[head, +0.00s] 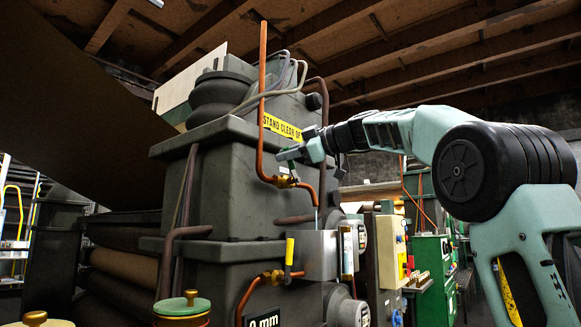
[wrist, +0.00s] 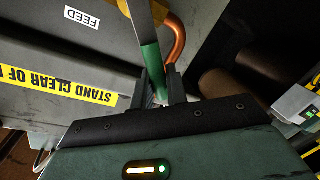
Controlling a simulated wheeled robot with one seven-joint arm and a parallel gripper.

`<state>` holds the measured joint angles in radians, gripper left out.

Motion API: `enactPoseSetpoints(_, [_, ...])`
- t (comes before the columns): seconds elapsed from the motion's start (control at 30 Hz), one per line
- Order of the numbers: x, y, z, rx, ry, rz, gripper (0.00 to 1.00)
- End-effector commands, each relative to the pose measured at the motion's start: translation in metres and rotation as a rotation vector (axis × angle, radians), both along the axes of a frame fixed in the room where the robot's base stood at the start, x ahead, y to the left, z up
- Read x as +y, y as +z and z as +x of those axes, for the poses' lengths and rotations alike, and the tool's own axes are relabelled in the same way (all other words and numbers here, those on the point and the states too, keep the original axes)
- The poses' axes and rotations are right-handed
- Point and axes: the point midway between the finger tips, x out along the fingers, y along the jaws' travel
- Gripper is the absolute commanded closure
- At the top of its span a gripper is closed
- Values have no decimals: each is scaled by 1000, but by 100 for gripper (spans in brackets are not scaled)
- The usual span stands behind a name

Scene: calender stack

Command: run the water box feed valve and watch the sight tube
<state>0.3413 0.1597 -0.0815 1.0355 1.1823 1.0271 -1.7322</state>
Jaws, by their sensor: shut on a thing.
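My gripper (head: 292,158) is at the upper copper pipe on the front of the grey machine. In the wrist view my gripper (wrist: 160,92) is shut on a green-sleeved valve lever (wrist: 152,68), with one dark finger on either side. The feed valve's brass body (head: 284,181) sits just below my gripper on the pipe. A white FEED label (wrist: 82,17) is beside the lever. The sight tube (head: 347,250) appears to be the slim upright tube on the steel water box (head: 314,256). Its level is too small to read.
A second brass valve (head: 274,276) with a yellow-sleeved lever (head: 289,251) is lower down. A yellow STAND CLEAR strip (head: 282,126) is behind my gripper. Copper pipe (head: 262,100) rises beside it.

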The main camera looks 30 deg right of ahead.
Motion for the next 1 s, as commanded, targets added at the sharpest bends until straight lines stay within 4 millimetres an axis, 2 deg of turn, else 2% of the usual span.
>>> enactPoseSetpoints(0.03, [1,-7,0,-7,0,-22,100])
enactPoseSetpoints(0.33, [6,-7,-2,-32,2,-93,100])
enactPoseSetpoints(0.77, [6,-6,-2,-34,2,-100,100])
enactPoseSetpoints(0.8, [6,-6,-2,-34,2,-100,80])
enactPoseSetpoints(0.87, [6,-6,-2,-35,1,-100,65])
enactPoseSetpoints(1.0, [6,-6,-2,-35,1,-100,65])
